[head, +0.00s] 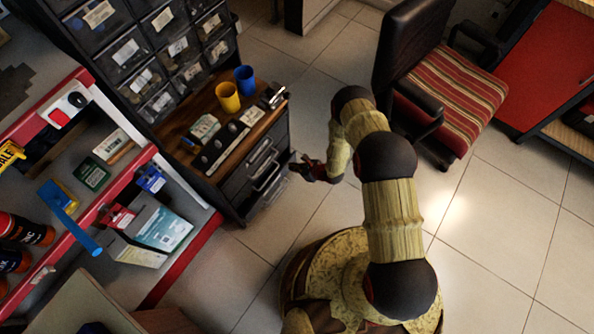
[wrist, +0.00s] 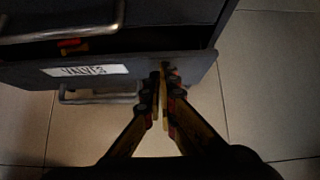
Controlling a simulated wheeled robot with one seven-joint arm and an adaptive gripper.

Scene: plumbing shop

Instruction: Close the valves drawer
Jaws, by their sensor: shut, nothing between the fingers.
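The valves drawer (wrist: 120,68) shows in the wrist view as a dark front with a white "VALVES" label and a metal bar handle (wrist: 98,97). It stands partly open, with a gap behind its front where something red and yellowish shows inside. My gripper (wrist: 161,76) is shut and empty, its fingertips at the right part of the drawer front, right of the label and handle. I cannot tell whether they touch it. In the head view my gripper (head: 305,167) is just right of the dark drawer cabinet (head: 236,190), and the valves label cannot be read there.
Another drawer handle (wrist: 60,33) is above the valves drawer. Yellow (head: 228,97) and blue (head: 245,80) cups stand on the cabinet's wooden top. A red-edged shelf (head: 190,240) is at the left. A striped chair (head: 450,90) stands at upper right. Tiled floor is clear between.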

